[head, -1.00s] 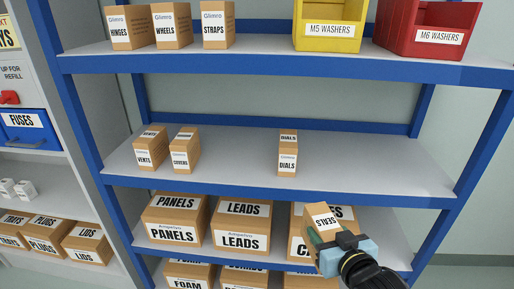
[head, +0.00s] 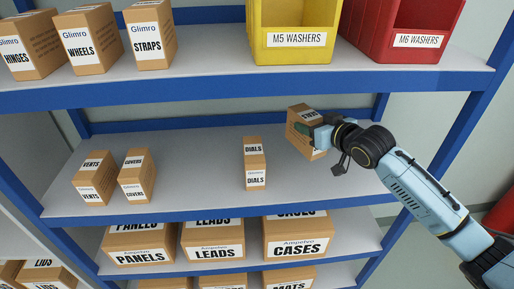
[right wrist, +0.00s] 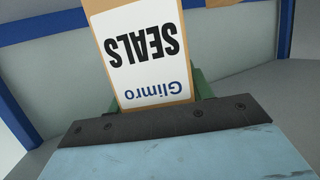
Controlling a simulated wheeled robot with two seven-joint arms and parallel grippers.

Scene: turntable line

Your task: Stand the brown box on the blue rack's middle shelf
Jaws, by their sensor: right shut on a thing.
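The brown box labelled SEALS (head: 303,130) is held in my right gripper (head: 318,132), tilted, above the right part of the blue rack's middle shelf (head: 205,178). In the right wrist view the box (right wrist: 142,50) shows its SEALS label upside down, between the green finger pads. The jaws are shut on it. I cannot tell whether the box touches the shelf; it appears raised above it. My left gripper is not in view.
On the middle shelf stand the VENTS box (head: 93,178), the COVERS box (head: 137,176) and the DIALS box (head: 255,163). The shelf right of DIALS is free. Above are a yellow bin (head: 292,30) and a red bin (head: 402,28). CASES (head: 297,238) sits below.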

